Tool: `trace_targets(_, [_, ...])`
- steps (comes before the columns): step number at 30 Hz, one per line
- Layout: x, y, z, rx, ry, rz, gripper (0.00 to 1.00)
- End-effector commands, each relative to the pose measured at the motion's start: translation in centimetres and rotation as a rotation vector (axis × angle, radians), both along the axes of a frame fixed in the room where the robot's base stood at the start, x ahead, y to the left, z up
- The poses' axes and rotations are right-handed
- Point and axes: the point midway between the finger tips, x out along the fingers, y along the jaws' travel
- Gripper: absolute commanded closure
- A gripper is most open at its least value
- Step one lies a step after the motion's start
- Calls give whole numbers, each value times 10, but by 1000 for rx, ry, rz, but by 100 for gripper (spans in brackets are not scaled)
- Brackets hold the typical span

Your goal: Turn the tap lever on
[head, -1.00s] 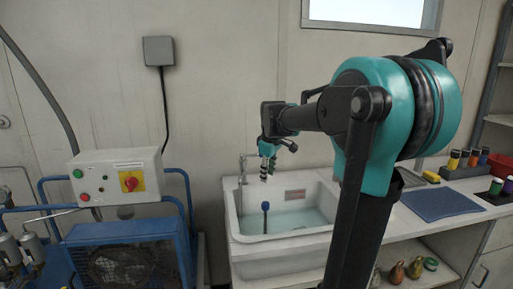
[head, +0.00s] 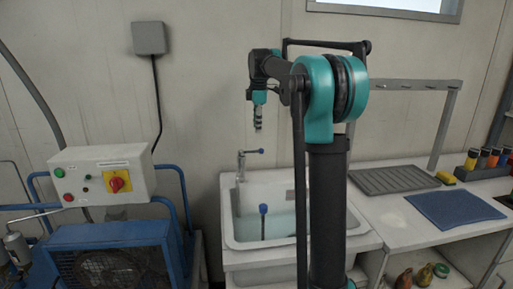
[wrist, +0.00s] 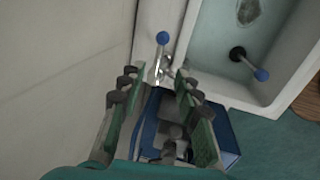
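The tap (head: 241,167) stands at the back left corner of the white sink. Its thin lever ends in a blue knob (head: 254,151) and points to the right in the head view. In the wrist view the lever's blue knob (wrist: 162,38) lies just beyond the gap between my fingertips, with the lever reaching back towards that gap. My gripper (head: 258,127) points down above the tap, apart from it in the head view. In the wrist view my gripper (wrist: 157,76) has its fingers apart with nothing held between them.
The sink (head: 230,232) holds water and a second blue-knobbed stem (head: 263,209). A blue compressor cart (head: 178,245) with a control box (head: 75,172) stands to the left. A ribbed drainer (head: 385,181) and blue mat (head: 452,208) lie on the right counter. The wall is close behind the tap.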

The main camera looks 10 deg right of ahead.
Motion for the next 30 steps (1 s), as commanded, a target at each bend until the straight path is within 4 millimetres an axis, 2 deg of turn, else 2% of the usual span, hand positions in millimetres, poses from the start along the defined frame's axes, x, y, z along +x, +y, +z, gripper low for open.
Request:
trace_targets(9, [13,0,-63,0,0,-1,67])
trace_targets(15, [18,0,-92,0,0,-1,67])
trace_targets(21, [21,0,-106,0,0,-1,67])
trace_targets(30, [21,0,-109,0,0,-1,67])
